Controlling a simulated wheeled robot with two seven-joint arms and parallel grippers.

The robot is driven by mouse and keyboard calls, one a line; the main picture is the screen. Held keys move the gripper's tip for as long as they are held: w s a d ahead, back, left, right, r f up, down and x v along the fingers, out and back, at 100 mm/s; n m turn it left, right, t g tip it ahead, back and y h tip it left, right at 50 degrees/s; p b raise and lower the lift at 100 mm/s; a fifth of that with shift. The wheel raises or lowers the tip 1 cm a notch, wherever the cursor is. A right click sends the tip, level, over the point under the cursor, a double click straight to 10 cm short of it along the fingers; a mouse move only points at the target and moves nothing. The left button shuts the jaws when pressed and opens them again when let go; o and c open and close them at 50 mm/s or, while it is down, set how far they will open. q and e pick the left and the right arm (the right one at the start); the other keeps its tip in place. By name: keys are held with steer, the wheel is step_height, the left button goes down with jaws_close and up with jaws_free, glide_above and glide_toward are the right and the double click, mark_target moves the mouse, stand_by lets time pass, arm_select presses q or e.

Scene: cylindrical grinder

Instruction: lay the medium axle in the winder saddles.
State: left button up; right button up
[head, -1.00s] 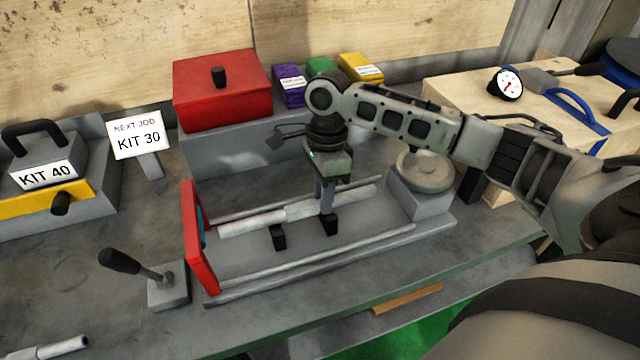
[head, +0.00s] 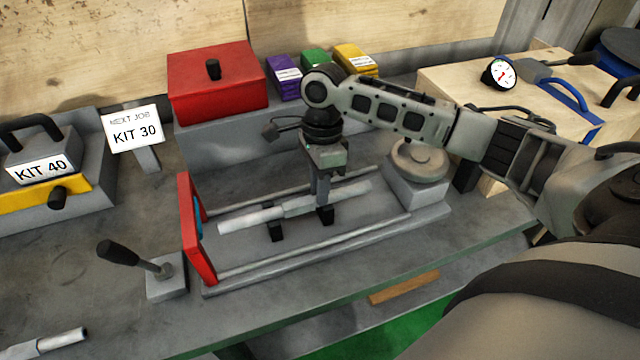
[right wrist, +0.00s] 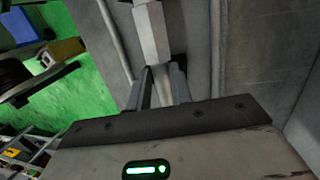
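A pale stepped axle (head: 250,218) with a thicker grey middle lies level over the winder bed, its left end near the red end plate. My right gripper (head: 320,205) points down and is shut on its middle; the wrist view shows both fingers (right wrist: 160,90) around the axle (right wrist: 152,35). Two black saddles stand below it, the left saddle (head: 276,235) and the right saddle (head: 326,217) beside the fingers. The axle overlaps the saddle tops in the head view; I cannot tell whether it touches them. My left gripper is out of view.
The red end plate (head: 190,232) and round grey tailpiece (head: 420,160) bound the bed, with rails (head: 310,250) along it. A black-handled lever (head: 120,255) stands left. Another shaft (head: 50,343) lies lower left. A red box (head: 215,90) and KIT 30 sign (head: 135,128) stand behind.

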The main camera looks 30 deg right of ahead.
steer(key=shift+s+a+f, duration=0.1)
steer(key=shift+s+f, duration=0.15)
steer(key=shift+f, duration=0.4)
steer(key=shift+w+r, duration=0.1)
steer(key=shift+r, duration=0.4)
step_height(320, 180, up, 12)
steer(key=w+d, duration=0.2)
steer(key=shift+w+r, duration=0.15)
